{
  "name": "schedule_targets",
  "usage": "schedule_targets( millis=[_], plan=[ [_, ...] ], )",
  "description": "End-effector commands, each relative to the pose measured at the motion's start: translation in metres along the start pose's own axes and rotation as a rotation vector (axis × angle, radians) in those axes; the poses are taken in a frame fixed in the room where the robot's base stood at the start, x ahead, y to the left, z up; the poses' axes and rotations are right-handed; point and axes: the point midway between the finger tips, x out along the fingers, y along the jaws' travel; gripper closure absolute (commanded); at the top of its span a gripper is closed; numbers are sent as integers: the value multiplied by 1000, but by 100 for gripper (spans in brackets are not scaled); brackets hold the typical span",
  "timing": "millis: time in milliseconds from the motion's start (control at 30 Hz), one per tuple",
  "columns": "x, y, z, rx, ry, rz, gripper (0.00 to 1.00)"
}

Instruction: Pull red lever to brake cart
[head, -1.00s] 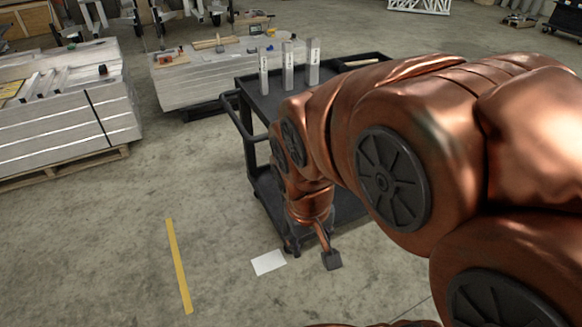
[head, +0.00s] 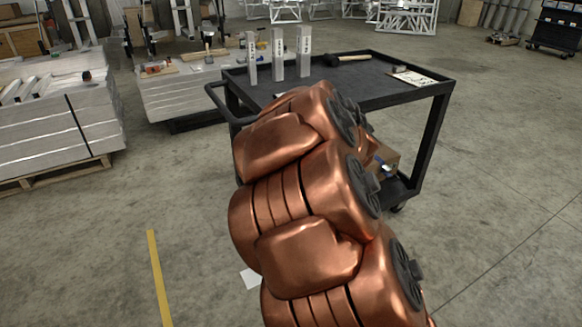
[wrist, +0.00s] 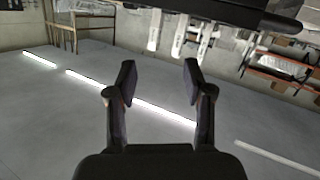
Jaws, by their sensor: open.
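The black cart (head: 425,97) stands ahead of me in the head view, its handle at the left end and part of its lower shelf hidden by my arm. I cannot make out a red lever in either view. My gripper (wrist: 160,75) is open and empty in the wrist view, its two dark fingers apart with nothing between them. In the head view my arm hides it. The wrist view looks upside down, with the cart's dark edge (wrist: 225,10) along its top, beyond the fingers.
Three upright metal bars (head: 277,52), a hammer (head: 345,59) and a white sheet (head: 412,78) are on the cart top. A box (head: 385,160) is on its lower shelf. Stacked aluminium (head: 55,130) stands left. The floor right of the cart is clear, and yellow tape (head: 158,275) marks the left.

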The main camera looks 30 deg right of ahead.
Motion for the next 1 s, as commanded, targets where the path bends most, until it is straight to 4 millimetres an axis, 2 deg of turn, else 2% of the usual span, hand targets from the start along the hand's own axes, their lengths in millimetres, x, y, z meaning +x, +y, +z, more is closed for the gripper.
schedule_targets(
  millis=[33, 233, 400, 533, 700, 867, 1000],
  plan=[
    [13, -4, 23, -1, 29, -32, 48],
    [40, -32, 63, 22, 153, -219, 48],
    [47, -60, 102, 73, 222, -398, 48],
    [45, -75, 124, 117, 250, -506, 48],
    [41, -85, 136, 152, 270, -581, 48],
    [42, -90, 136, 159, 275, -599, 48],
    [51, -95, 134, 159, 272, -597, 48]
  ],
)
